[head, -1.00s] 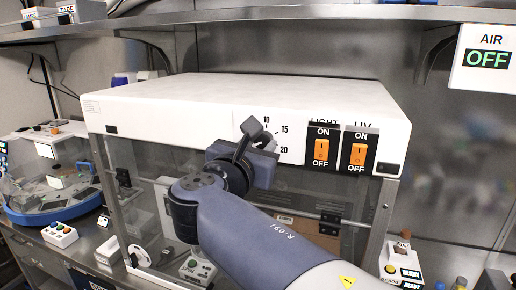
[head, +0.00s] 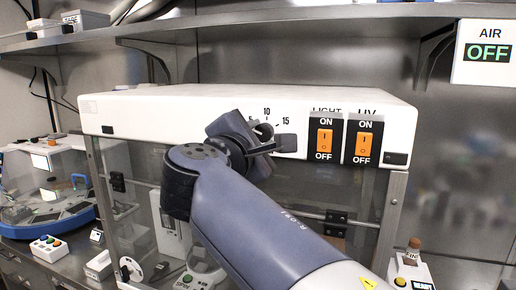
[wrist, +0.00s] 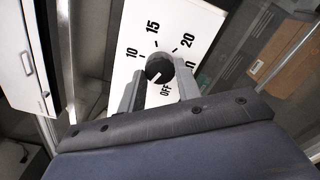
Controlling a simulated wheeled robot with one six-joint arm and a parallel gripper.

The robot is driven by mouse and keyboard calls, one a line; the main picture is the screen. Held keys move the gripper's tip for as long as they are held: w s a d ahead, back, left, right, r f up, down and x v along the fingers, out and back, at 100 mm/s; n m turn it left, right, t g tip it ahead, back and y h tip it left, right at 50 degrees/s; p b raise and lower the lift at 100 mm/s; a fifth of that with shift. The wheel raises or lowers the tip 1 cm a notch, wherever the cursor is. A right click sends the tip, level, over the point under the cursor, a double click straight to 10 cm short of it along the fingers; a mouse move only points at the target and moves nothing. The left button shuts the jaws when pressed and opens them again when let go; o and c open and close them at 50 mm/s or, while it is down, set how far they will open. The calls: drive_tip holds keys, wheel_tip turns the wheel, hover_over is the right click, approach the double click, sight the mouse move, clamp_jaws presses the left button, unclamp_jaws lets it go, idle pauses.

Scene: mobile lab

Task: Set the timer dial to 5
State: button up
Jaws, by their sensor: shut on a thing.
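The timer dial (wrist: 158,68) is a dark round knob on a white panel (wrist: 150,28) in the wrist view. Printed marks 10, 15, 20 and OFF show around it; 5 is hidden there, probably by the left finger. The knob's white line points down and slightly left, between OFF and the left finger. My gripper (wrist: 159,85) has a finger on each side of the knob and is shut on it. In the head view my gripper (head: 262,140) covers the dial; 10 and 15 show above it.
To the right of the dial are the LIGHT switch (head: 324,142) and UV switch (head: 363,144), both orange rockers on black plates. A shelf (head: 250,14) runs above the white hood (head: 200,100). An AIR sign (head: 487,53) reads OFF at the upper right.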

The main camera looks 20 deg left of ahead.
drive_tip(key=shift+m+b, duration=0.5)
drive_tip(key=shift+m, duration=0.4)
drive_tip(key=o, duration=1)
drive_tip(key=s, duration=0.3)
drive_tip(key=s+b, duration=0.1)
drive_tip(key=s, duration=0.3)
drive_tip(key=s+b, duration=0.1)
drive_tip(key=s, duration=0.2)
drive_tip(key=shift+s+a, duration=0.4)
